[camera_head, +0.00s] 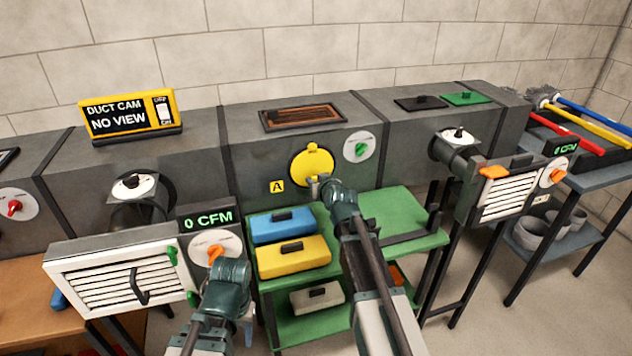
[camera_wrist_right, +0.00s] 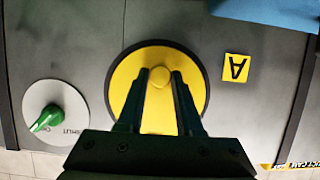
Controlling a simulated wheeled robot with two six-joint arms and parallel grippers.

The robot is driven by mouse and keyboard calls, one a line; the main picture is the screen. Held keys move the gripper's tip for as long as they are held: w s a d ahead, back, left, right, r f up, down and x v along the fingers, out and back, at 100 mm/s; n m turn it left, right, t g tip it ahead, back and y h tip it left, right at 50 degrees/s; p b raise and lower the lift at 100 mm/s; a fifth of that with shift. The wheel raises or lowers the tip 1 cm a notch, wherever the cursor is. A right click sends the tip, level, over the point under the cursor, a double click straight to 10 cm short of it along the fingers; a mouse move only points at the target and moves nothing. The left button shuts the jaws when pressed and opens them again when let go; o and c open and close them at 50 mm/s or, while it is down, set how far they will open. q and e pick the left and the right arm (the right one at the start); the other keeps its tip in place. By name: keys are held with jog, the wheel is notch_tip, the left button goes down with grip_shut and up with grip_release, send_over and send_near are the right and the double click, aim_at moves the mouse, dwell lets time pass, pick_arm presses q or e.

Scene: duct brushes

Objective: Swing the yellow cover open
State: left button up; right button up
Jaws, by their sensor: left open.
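The round yellow cover (camera_head: 312,160) lies flat against the front of the middle grey duct section, beside a yellow "A" label (camera_head: 277,186). It also fills the middle of the right wrist view (camera_wrist_right: 125,80), with a small yellow knob (camera_wrist_right: 159,88) on it. My right gripper (camera_head: 321,184) is at the lower part of the cover. In the wrist view its two fingers (camera_wrist_right: 159,80) are apart, one on each side of the knob; I see no clear grip on it. My left gripper (camera_head: 220,262) is open, low at the left, in front of the dial with the orange knob.
A green dial (camera_head: 362,147) sits right of the cover. Below, a green shelf (camera_head: 400,205) carries a blue box (camera_head: 283,226) and a yellow box (camera_head: 293,257). A white louvred vent (camera_head: 120,280) juts out at left, another vent (camera_head: 508,195) at right. A duct cam display (camera_head: 125,112) stands on top.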

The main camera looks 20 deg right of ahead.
grip_shut()
dwell(0.4)
dwell(0.7)
